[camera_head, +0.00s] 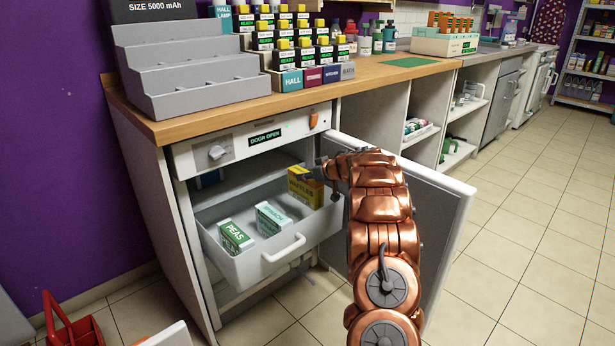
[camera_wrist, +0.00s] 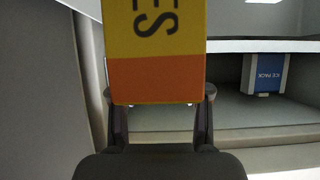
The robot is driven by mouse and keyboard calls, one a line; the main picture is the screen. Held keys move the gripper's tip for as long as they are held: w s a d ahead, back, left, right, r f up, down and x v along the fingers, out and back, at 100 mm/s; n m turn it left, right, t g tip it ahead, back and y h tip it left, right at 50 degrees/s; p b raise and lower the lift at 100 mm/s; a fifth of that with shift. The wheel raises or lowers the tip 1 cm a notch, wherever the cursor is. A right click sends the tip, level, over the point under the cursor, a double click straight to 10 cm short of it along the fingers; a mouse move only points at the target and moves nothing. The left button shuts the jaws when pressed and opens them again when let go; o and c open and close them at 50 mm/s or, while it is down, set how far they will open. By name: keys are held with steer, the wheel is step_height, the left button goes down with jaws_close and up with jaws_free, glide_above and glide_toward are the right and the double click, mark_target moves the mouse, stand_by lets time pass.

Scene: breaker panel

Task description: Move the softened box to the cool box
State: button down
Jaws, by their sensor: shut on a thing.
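A yellow box with an orange band (camera_head: 303,187), lettered WAFFLES, is at the right back of the pulled-out freezer drawer (camera_head: 255,275). My gripper (camera_head: 315,173) is shut on this box. In the wrist view the same box (camera_wrist: 155,55) stands between the two fingers of my gripper (camera_wrist: 158,98), with the letters ES showing. A green and white PEAS box (camera_head: 236,238) and a pale teal and white box (camera_head: 272,218) lie in the drawer, apart from my gripper. I cannot tell whether the yellow box touches the drawer floor. No cool box is clearly identifiable.
The freezer door (camera_head: 445,215) stands open on the right, behind my arm. The panel's label (camera_head: 265,137) reads DOOR OPEN. An ice pack (camera_wrist: 264,74) shows inside. A red handled object (camera_head: 75,330) is on the floor at lower left. Floor at right is clear.

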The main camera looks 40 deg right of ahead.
steer(key=shift+r, duration=0.2)
step_height(320, 180, up, 5)
steer(key=p, duration=0.8)
steer(key=shift+f, duration=0.15)
steer(key=shift+a, duration=0.1)
